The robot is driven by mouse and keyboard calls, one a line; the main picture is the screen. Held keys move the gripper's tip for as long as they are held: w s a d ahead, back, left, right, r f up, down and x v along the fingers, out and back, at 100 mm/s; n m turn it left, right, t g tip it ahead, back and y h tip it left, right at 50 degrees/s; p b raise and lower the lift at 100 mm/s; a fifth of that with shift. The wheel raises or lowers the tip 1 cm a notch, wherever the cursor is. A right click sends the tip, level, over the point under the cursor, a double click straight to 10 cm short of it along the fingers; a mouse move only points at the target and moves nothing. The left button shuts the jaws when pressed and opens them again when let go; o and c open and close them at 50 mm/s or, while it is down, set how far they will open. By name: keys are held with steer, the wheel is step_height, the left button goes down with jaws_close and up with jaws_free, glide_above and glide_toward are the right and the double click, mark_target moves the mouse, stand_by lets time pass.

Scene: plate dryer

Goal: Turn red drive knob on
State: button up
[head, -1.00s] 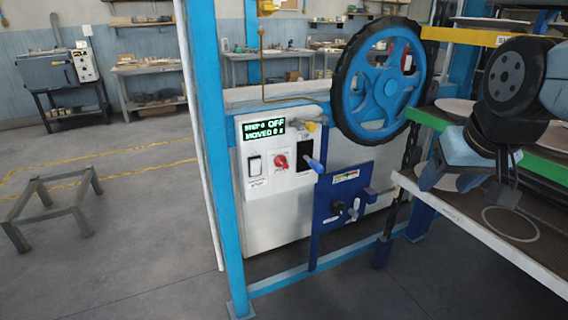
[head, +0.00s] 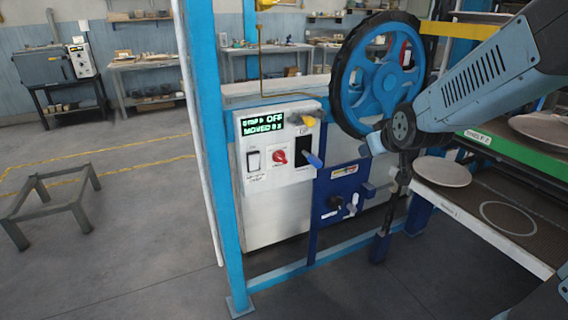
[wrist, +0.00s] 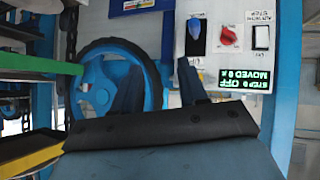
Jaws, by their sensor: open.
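The red drive knob (head: 279,157) is a small round knob on the white control panel (head: 296,178). In the wrist view, which is upside down, the red knob (wrist: 229,37) sits between a blue-handled lever (wrist: 193,30) and a white rocker switch (wrist: 262,37). My gripper (wrist: 160,85) has its two dark fingers apart, with nothing between them. It is in front of the panel side and the wheel, apart from the knob. In the head view my wrist partly covers the lower right of the wheel, and the fingers are hard to make out.
A green display (head: 263,124) above the knob reads OFF. A big blue wheel (head: 376,75) with a black rim stands right of the panel. A blue post (head: 213,150) stands to the left. Shelves with plates (head: 442,171) are at right. The floor in front is open.

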steer(key=w+a+f+n+t+y, duration=0.1)
steer(key=w+a+f+n+t, duration=0.15)
steer(key=w+a+f, duration=0.3)
steer(key=n+t+y, duration=0.3)
steer(key=n+y, duration=0.3)
steer(key=n, duration=0.2)
glide_toward(282, 160)
steer(key=x, duration=0.8)
steer(key=shift+w+a, duration=0.1)
steer(key=shift+w, duration=0.15)
jaws_close()
